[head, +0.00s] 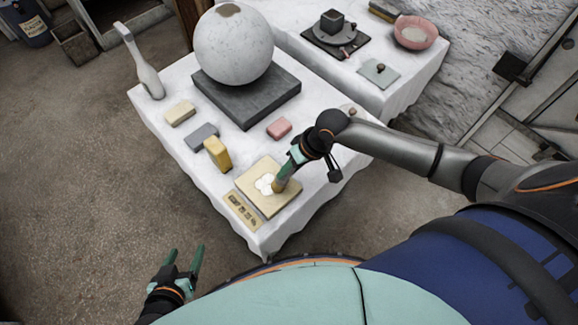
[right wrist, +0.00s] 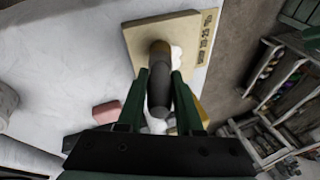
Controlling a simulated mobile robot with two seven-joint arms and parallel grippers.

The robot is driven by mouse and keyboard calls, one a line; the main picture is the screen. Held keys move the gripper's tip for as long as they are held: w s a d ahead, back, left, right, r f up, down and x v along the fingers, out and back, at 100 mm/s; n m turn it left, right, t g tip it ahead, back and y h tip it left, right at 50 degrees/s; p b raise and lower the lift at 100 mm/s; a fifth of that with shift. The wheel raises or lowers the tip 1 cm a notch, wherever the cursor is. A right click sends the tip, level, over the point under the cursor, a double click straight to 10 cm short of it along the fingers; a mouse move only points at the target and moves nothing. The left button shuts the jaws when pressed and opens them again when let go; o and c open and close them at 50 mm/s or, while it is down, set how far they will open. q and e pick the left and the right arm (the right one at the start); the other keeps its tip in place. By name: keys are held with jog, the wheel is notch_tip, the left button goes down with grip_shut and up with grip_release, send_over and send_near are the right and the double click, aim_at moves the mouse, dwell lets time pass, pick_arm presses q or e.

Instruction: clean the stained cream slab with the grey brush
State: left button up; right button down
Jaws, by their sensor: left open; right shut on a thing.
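The cream slab (head: 283,201) lies near the front corner of the white-covered table, with white patches (head: 264,184) on its top and a lettered strip along one edge. The slab also shows at the top of the right wrist view (right wrist: 143,42). My right gripper (head: 285,176) is shut on the brush, whose dark grey handle (right wrist: 159,92) sits between the fingers (right wrist: 161,76). The brush's tan end (head: 278,186) is over the slab beside the white patches; I cannot tell whether it touches. My left gripper (head: 185,252) is open and empty, off the table above the floor.
Behind the slab are a yellow block (head: 217,154), a grey block (head: 201,136), a cream block (head: 180,113) and a pink block (head: 279,128). A large plaster sphere (head: 234,48) stands on a dark base (head: 245,105).

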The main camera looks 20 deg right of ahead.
jog(key=shift+w+a, duration=0.25)
jog(key=shift+w, duration=0.45)
jog(key=shift+w+a, duration=0.25)
jog(key=shift+w, duration=0.5)
jog(key=shift+s+d+r+p, duration=0.15)
jog(key=shift+s+d+p, duration=0.1)
jog(key=shift+s+p, duration=0.55)
jog(key=shift+s+d+p, duration=0.2)
jog(key=shift+s+p, duration=0.25)
jog(key=shift+p, duration=0.35)
jog(key=shift+s+f, duration=0.2)
jog(key=shift+w+a, duration=0.25)
jog(key=shift+w, duration=0.45)
jog(key=shift+w+a, duration=0.2)
jog(key=shift+w, duration=0.5)
jog(key=shift+r, duration=0.1)
